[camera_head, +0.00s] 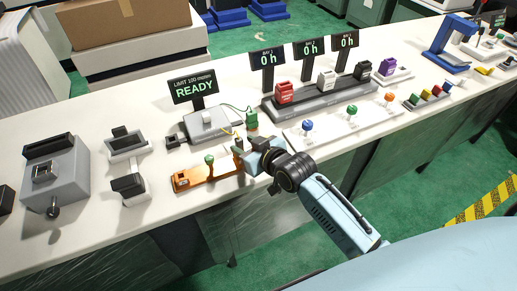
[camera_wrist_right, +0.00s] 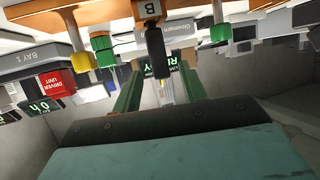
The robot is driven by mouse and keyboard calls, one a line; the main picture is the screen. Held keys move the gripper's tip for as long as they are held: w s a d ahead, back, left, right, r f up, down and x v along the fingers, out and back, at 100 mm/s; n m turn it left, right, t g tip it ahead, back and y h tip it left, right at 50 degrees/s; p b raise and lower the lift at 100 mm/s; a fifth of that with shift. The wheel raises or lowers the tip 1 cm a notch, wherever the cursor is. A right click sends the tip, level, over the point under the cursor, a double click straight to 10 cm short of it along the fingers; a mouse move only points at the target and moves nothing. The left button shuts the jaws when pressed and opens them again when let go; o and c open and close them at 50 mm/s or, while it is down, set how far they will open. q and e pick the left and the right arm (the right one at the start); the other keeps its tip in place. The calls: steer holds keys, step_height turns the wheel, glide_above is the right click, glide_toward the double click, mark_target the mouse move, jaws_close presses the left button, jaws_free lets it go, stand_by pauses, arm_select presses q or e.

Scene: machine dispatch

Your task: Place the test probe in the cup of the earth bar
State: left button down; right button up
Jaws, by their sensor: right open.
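The copper-orange earth bar (camera_head: 207,177) lies near the front edge of the bench, with a small dark-rimmed socket at its left end. A green-knobbed post (camera_head: 209,160) stands on it. My right gripper (camera_head: 247,158) is at the bar's right end, largely hidden by its own wrist. In the right wrist view its fingers (camera_wrist_right: 159,92) are open. A slim black piece with a pale tip, seemingly the test probe (camera_wrist_right: 158,52), lies between them, near an orange part marked B (camera_wrist_right: 152,9). I cannot tell whether the fingers touch it. My left gripper is out of view.
Behind the bar stands a grey tester (camera_head: 207,124) with a READY display (camera_head: 194,88) and thin leads. A white strip with coloured knobs (camera_head: 350,125) lies to the right, before a dark rack of blocks (camera_head: 320,98). Grey devices (camera_head: 55,175) stand at left.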

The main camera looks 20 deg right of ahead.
steer(key=v, duration=0.6)
steer(key=shift+s+p, duration=0.3)
steer(key=shift+p, duration=0.05)
steer(key=shift+d+r, duration=0.1)
stand_by(1.8)
